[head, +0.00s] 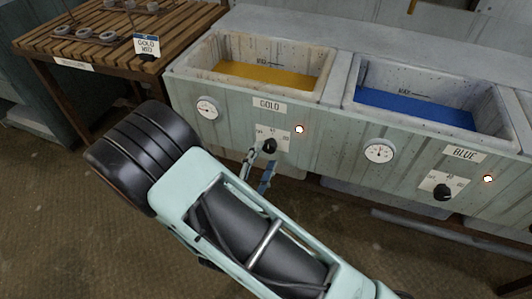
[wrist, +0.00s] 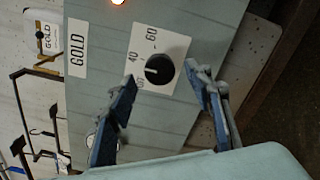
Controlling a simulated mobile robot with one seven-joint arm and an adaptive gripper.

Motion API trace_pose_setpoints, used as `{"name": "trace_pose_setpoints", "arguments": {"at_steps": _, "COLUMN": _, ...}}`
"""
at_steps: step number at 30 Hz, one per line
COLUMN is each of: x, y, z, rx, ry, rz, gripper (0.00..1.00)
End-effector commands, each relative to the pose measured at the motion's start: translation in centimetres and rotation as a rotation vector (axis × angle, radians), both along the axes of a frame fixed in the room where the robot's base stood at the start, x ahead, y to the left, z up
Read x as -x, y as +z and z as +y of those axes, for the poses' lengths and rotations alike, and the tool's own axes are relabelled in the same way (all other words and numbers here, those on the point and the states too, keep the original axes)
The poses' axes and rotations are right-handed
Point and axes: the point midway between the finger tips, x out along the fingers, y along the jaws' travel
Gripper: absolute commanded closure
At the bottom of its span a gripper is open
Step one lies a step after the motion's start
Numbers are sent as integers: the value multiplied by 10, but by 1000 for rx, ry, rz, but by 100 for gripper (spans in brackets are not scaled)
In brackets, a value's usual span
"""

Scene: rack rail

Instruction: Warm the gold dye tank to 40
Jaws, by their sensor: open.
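The gold dye tank (head: 238,92) holds yellow liquid and has a GOLD label (head: 269,105). Its black knob (head: 269,146) sits on a white scale plate on the front. In the wrist view the knob (wrist: 160,70) has a white mark facing left toward the scale, near the 40 side; its exact setting is hard to read. My gripper (head: 258,172) is open just in front of the knob. In the wrist view my gripper (wrist: 163,80) has one finger on each side of the knob, with gaps showing. The gold gauge (head: 207,107) is too small to read.
A lit lamp (head: 299,129) is right of the gold knob. The blue tank (head: 350,104), with its own gauge (head: 378,152) and knob (head: 443,192), adjoins on the right. A slatted wooden table (head: 95,45) with a GOLD tag (head: 147,46) stands left. Floor is open in front.

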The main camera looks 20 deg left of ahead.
Motion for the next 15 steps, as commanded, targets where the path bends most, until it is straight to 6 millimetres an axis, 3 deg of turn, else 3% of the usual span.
{"name": "trace_pose_setpoints", "arguments": {"at_steps": 9, "x": 68, "y": 0, "z": 7, "rx": 1, "ry": 5, "rz": 1, "gripper": 53}}
{"name": "trace_pose_setpoints", "arguments": {"at_steps": 15, "x": 92, "y": 0, "z": 8, "rx": 0, "ry": 2, "rz": 0, "gripper": 53}}
